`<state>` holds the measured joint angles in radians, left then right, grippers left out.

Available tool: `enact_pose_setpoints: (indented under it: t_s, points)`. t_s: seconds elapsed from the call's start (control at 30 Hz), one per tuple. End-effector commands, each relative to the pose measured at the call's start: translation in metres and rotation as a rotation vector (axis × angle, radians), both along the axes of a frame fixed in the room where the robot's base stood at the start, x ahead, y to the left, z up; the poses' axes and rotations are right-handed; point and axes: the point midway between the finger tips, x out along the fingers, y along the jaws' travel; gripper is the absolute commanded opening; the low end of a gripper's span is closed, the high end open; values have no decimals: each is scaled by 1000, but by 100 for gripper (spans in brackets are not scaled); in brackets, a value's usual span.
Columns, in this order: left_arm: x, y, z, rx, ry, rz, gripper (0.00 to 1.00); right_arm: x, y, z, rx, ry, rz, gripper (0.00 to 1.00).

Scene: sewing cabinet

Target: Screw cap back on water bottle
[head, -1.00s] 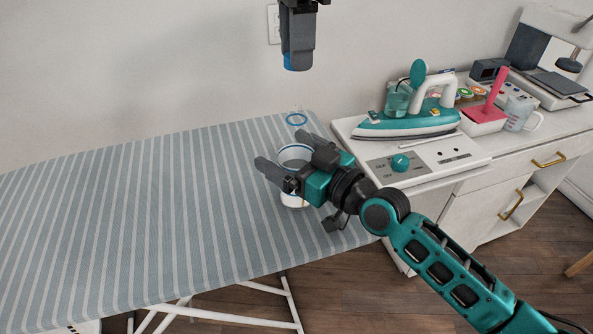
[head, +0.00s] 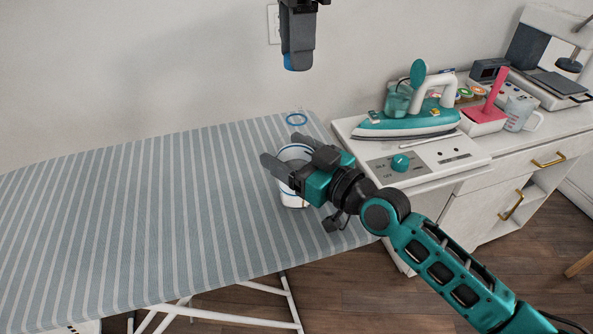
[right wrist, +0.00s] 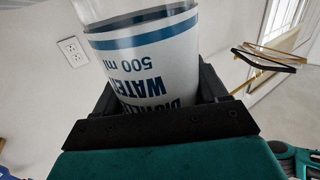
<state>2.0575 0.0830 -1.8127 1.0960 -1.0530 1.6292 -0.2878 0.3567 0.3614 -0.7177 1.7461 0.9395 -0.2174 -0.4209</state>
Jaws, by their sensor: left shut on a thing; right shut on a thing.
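The water bottle (head: 293,201) is white and clear with blue bands. It stands roughly upright above the striped ironing board's right end; I cannot tell whether its base touches. My right gripper (head: 286,151) is shut around its sides, and the gripper hides part of it. The right wrist view shows its label (right wrist: 150,72), "500 ml", between the fingers. The blue cap (head: 291,68) shows as a small blue edge at the tip of my left gripper (head: 297,58), which is shut on it. The cap is high above the bottle, apart from it.
The board's left and middle are clear. To the right, a white cabinet (head: 468,165) holds a teal iron (head: 408,125), a pink-red holder (head: 484,119) and a measuring cup (head: 517,114).

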Motion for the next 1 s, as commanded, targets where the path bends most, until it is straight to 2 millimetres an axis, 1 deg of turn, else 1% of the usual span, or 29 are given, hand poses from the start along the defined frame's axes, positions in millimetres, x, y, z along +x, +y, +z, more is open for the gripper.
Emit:
enact_pose_setpoints:
  t_s: [0.07,0.17,0.4,0.5,1.0]
  points:
    - [0,0,0,0,0,0,1,0,0,0,-1,1,0,17]
    - [0,0,-6,2,2,0,1,0,0,0,-1,1,0,17]
    - [0,0,-41,2,4,0,1,0,0,0,-1,0,0,17]
    - [0,0,-50,3,2,0,1,0,0,0,-1,0,0,17]
    - [0,0,-50,2,1,0,1,0,0,0,-1,0,0,17]
